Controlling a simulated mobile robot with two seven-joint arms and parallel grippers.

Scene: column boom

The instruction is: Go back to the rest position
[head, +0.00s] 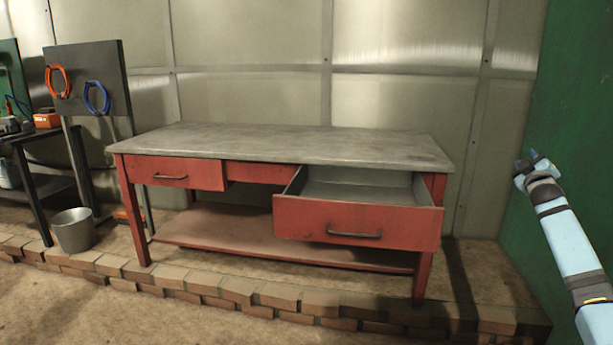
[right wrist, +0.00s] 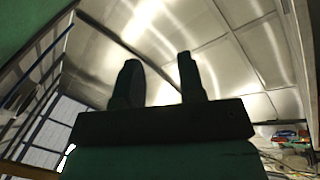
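My right gripper (head: 534,163) is at the right edge of the head view, raised beside the green wall and apart from the workbench. In the right wrist view its two dark fingers (right wrist: 158,84) stand apart with nothing between them, so it is open and empty. My left gripper is in neither view. The red workbench with a grey top (head: 290,142) stands in the middle of the head view. Its right drawer (head: 320,225) is pulled out and looks empty inside. Its left drawer (head: 175,173) is shut.
A metal bucket (head: 73,230) stands left of the bench. A dark board (head: 88,80) with orange and blue cable loops is behind it. A dark table (head: 35,140) is at far left. A low brick edge (head: 240,292) runs along the front. The bench top is clear.

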